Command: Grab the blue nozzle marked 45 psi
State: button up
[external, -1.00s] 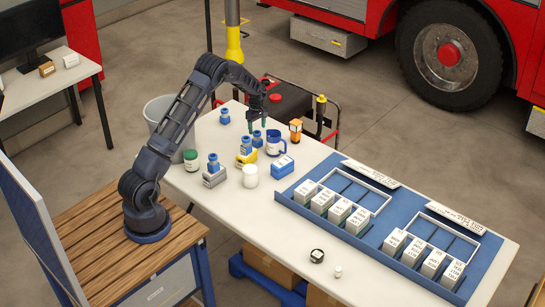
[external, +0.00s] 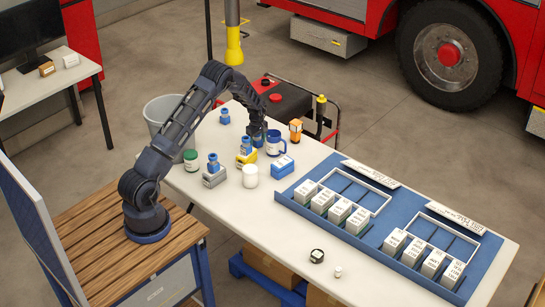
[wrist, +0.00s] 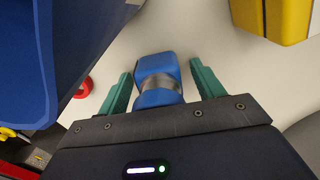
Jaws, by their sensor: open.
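A blue nozzle (wrist: 156,66) with a silver band stands between the two teal fingers of my gripper (wrist: 160,70) in the wrist view. The jaws are open, with a visible gap on each side of the nozzle. In the external view my gripper (external: 258,138) is low over the table, beside the blue mug, and mostly hides this nozzle. No psi marking is readable on any nozzle.
A blue mug (external: 275,145) is close to the right, and it fills the left of the wrist view (wrist: 45,50). The yellow block (wrist: 275,18) shows at upper right there. A blue box (external: 283,167), white cylinder (external: 250,177) and green jar (external: 191,160) stand nearby.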

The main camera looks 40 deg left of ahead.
jog(key=c, duration=1.2)
jog(key=shift+r, duration=0.1)
